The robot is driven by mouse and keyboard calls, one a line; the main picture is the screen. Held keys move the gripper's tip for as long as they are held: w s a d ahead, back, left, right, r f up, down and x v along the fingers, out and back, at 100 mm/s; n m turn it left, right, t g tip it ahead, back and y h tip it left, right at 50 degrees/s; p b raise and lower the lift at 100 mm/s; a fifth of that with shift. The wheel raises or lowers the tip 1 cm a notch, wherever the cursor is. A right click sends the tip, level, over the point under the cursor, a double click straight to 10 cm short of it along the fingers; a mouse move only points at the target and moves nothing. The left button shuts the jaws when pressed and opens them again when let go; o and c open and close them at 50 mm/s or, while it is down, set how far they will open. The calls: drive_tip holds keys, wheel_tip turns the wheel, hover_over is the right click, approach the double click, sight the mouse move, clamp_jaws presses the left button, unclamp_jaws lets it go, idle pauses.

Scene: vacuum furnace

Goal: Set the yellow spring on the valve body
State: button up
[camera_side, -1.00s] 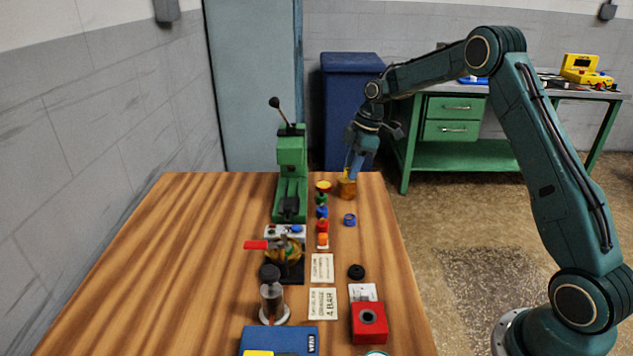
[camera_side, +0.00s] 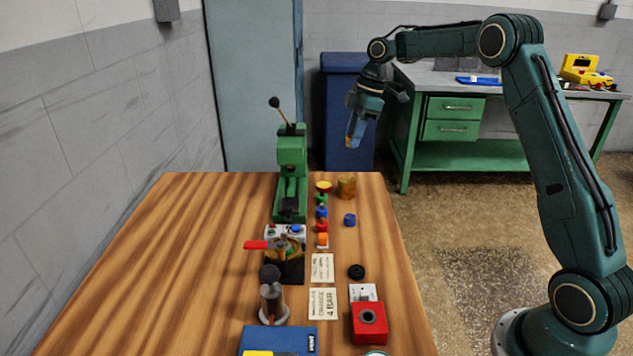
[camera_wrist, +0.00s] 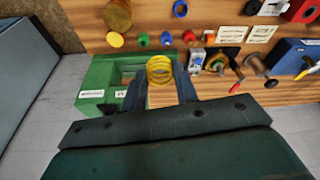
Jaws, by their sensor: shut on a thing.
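My gripper (camera_side: 352,138) is raised in the air above the far end of the wooden table. In the wrist view my gripper (camera_wrist: 160,80) is shut on the yellow spring (camera_wrist: 159,70), whose coils show between the fingertips. In the side view the spring is mostly hidden by the fingers. A brass-coloured body with a red handle (camera_side: 285,252) on a black base stands mid-table and may be the valve body; I cannot tell for sure. It also shows in the wrist view (camera_wrist: 217,61), apart from the gripper.
A red block (camera_side: 369,323) and a blue box (camera_side: 279,341) are nearer. The table's left side is clear.

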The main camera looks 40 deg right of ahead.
drive_tip(key=shift+a, duration=0.15)
hover_over(286, 234)
drive_tip(key=x, duration=0.2)
drive_tip(key=d+x, duration=0.1)
drive_tip(key=x, duration=0.5)
drive_tip(key=shift+s+d+f, duration=0.35)
drive_tip(key=shift+s, duration=0.05)
drive_tip(key=shift+f, duration=0.15)
drive_tip(key=shift+f, duration=1)
drive_tip(key=shift+f, duration=2.35)
idle(1.6)
